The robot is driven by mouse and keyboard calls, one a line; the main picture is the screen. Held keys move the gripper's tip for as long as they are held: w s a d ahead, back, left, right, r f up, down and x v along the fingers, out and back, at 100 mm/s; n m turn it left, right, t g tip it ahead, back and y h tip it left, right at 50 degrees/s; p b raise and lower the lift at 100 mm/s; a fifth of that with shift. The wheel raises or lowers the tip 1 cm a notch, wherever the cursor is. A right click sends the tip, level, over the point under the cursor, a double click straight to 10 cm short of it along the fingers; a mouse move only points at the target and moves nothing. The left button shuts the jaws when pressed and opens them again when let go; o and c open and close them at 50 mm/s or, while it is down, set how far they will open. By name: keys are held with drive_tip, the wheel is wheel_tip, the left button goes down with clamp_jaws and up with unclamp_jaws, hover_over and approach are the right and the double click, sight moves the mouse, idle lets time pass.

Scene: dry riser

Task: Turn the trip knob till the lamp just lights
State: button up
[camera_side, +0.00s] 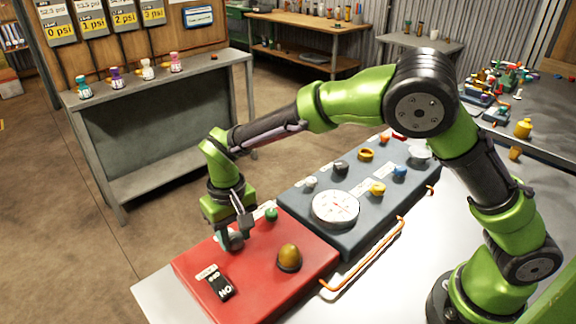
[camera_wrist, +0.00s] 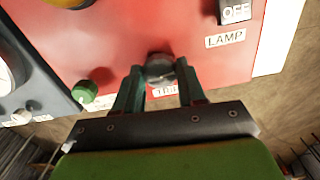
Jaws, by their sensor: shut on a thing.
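The trip knob (camera_wrist: 159,67) is a round dark grey knob on the red panel (camera_side: 200,262). My gripper (camera_wrist: 160,74) points down at the panel with a finger on each side of the knob, shut on it. In the side view the knob (camera_side: 229,241) is partly hidden by my gripper (camera_side: 236,230). A label below the knob is partly covered by the fingers. The lamp (camera_side: 289,257) is an amber dome on the same panel; it looks dull, with no clear glow. Only its edge (camera_wrist: 66,3) shows in the wrist view.
A black lamp switch (camera_side: 220,286) sits near the panel's front edge. A green knob (camera_side: 271,213) stands close behind my gripper. A blue-grey panel with a round dial (camera_side: 335,208) and several knobs adjoins on the right. An orange pipe (camera_side: 365,262) runs along its front.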

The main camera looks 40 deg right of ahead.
sight(234, 237)
drive_tip(key=o, duration=1.1)
wheel_tip(234, 237, up, 17)
drive_tip(key=shift+f, duration=0.1)
